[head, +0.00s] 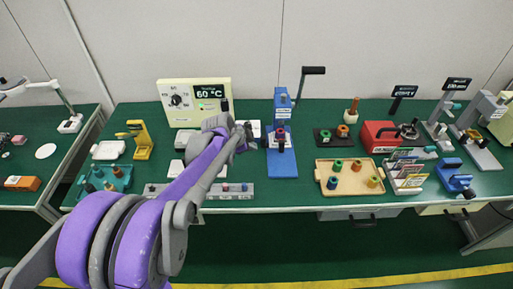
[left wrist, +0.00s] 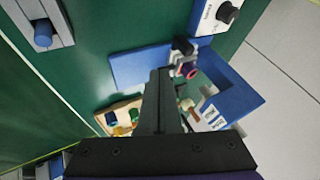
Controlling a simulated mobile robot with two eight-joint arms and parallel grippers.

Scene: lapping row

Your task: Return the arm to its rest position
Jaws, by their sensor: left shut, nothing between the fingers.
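My left arm, purple and grey, reaches from the lower left of the head view over the green bench. My left gripper (head: 243,131) is above the bench, just left of the blue lever press (head: 281,125). In the left wrist view its dark fingers (left wrist: 160,76) are together with nothing between them. The blue press base (left wrist: 140,66) shows beyond them, with a dark-red and purple ring (left wrist: 186,70) on it. I cannot tell how high the gripper is above the bench. My right gripper does not show.
A cream temperature box (head: 180,94) reading 60 °C stands behind the arm. A grey rail (head: 232,191) lies below it. Right of the press are a wooden tray (head: 347,186) with several coloured spools, and a red machine (head: 378,136).

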